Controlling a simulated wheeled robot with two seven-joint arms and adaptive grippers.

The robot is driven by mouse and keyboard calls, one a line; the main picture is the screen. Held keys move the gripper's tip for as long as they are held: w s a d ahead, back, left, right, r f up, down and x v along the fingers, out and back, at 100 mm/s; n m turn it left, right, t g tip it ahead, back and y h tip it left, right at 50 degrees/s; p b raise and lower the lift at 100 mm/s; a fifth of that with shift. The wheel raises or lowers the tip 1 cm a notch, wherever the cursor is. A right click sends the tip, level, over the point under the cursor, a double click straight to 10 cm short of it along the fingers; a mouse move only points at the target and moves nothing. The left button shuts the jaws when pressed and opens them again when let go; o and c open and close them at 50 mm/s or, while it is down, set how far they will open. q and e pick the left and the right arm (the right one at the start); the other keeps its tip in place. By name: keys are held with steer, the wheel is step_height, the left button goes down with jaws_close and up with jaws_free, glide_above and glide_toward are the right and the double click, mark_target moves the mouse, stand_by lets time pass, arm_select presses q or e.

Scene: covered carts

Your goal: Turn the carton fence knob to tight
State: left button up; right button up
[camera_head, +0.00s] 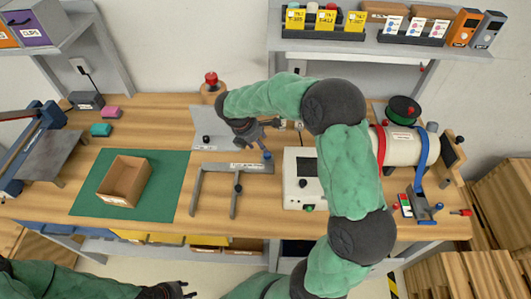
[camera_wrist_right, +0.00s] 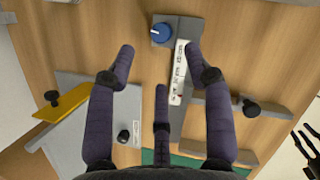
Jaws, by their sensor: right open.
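The grey fence frame (camera_head: 212,168) lies on the bench beside the green mat, with a white label on its bar. A blue knob (camera_head: 267,155) sits at the bar's right end. In the right wrist view, the blue knob (camera_wrist_right: 161,33) has a white mark pointing left; the label's words are too small to read surely. A black knob (camera_wrist_right: 251,108) is on the frame's crosspiece. My right gripper (camera_head: 268,138) is open and empty above the bar; its fingers (camera_wrist_right: 160,58) are spread short of the blue knob, not touching it. My left gripper (camera_head: 186,290) is open, low at the front.
An open cardboard carton (camera_head: 122,181) stands on the green mat (camera_head: 168,187). A grey plate (camera_head: 208,120) with a black knob is behind the fence. A white device (camera_head: 297,165) is right of the knob. My right arm hides part of the bench.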

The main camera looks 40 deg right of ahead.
mark_target(267, 156)
steer(key=b+x, duration=0.1)
steer(key=x, duration=0.7)
steer(key=shift+d+f+b, duration=0.1)
steer(key=shift+f+b, duration=0.25)
steer(key=shift+w, duration=0.1)
jaws_close()
